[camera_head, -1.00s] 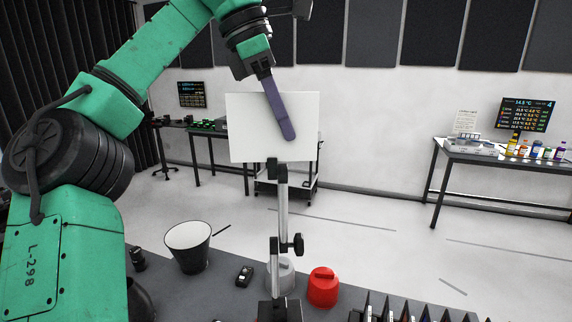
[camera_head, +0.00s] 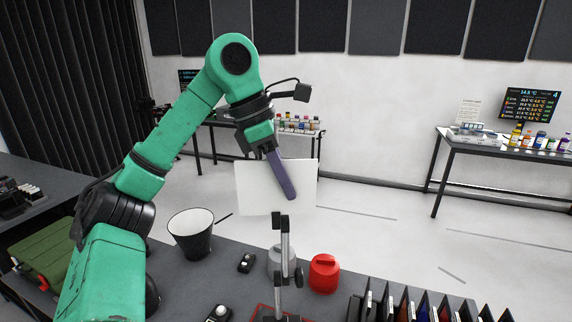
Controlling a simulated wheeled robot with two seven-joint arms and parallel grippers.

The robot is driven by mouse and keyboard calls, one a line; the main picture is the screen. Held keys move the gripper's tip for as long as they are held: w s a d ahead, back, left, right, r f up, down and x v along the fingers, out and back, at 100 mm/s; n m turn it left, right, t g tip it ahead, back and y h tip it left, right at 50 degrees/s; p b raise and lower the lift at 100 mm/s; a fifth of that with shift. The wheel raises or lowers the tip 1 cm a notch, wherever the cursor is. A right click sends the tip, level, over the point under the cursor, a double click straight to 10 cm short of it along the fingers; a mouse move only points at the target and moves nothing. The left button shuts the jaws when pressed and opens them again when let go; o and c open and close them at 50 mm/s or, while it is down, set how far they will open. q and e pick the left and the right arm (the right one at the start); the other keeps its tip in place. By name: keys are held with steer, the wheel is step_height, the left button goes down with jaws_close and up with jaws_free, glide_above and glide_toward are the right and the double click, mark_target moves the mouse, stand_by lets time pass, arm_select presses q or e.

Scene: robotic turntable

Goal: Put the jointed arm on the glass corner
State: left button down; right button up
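My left gripper (camera_head: 264,152) is shut on the upper end of a purple-grey bar (camera_head: 281,176), which slants down to the right in the air. A white rectangular panel (camera_head: 251,193) shows directly behind the bar; I cannot tell how the two are joined. A grey upright stand with joints and a black knob (camera_head: 285,239), seemingly the jointed arm, stands on the table at bottom centre, its top just below the panel. Its base is cut off by the bottom edge. I cannot make out which thing is the glass corner. My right gripper is out of view.
On the dark table (camera_head: 236,275) are a white-lined black bucket (camera_head: 192,235), a red jar (camera_head: 323,274), a pale jar behind the stand, small black items and a row of dark upright pieces (camera_head: 402,308). A side table (camera_head: 500,152) with bottles stands far right.

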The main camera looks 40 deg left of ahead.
mark_target(288, 217)
arm_select(q)
steer(key=shift+f, duration=0.45)
step_height(288, 217, down, 2)
steer(key=shift+f+b, duration=0.25)
steer(key=shift+b, duration=0.8)
step_height(288, 217, down, 3)
steer(key=shift+f+b, duration=0.1)
steer(key=shift+b, duration=0.7)
steer(key=c, duration=1)
jaws_free()
steer(key=shift+c, duration=0.2)
steer(key=shift+s+d, duration=0.1)
